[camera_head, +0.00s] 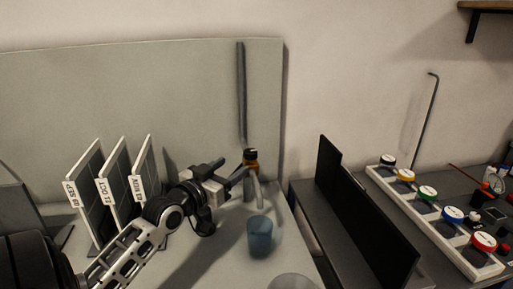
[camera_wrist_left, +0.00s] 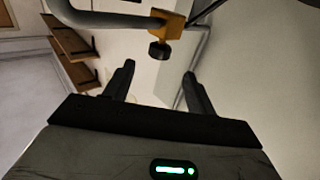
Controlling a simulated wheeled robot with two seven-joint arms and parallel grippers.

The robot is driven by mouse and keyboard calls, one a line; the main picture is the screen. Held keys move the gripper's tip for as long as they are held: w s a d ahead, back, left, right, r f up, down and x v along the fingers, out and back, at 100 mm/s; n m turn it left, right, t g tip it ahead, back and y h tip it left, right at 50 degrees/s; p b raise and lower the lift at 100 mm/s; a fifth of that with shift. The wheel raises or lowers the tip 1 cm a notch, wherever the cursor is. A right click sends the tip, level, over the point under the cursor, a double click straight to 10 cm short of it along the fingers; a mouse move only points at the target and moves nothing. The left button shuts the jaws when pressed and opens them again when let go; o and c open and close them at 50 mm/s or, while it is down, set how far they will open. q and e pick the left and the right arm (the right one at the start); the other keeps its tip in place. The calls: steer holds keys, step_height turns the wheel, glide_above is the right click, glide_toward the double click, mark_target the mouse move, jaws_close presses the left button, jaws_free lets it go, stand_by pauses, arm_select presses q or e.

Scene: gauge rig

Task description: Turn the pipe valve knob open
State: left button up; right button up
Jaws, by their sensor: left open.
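The pipe valve has an orange body (camera_wrist_left: 168,24) and a round black knob (camera_wrist_left: 159,50), at the top middle of the left wrist view. In the head view the valve (camera_head: 250,157) is small, orange and dark, at the foot of the grey vertical pipe (camera_head: 241,95). My left gripper (camera_head: 232,172) is just left of the valve. In the left wrist view my left gripper's fingers (camera_wrist_left: 158,82) are apart and empty, with the knob ahead of the gap and no visible contact. The knob's turn angle is unclear. My right gripper is out of view.
A blue cup (camera_head: 260,237) stands on the pale table below the valve. Several labelled panels (camera_head: 118,178) stand at left. A black upright panel (camera_head: 365,220) and a white rack of coloured-lid jars (camera_head: 437,218) are at right. Wooden shelves (camera_wrist_left: 70,43) show in the wrist view.

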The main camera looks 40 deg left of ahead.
mark_target(254, 151)
arm_select(q)
steer(key=w, duration=0.7)
steer(key=w+a+p, duration=0.1)
steer(key=w, duration=0.3)
steer(key=shift+w+a, duration=0.1)
steer(key=c, duration=1)
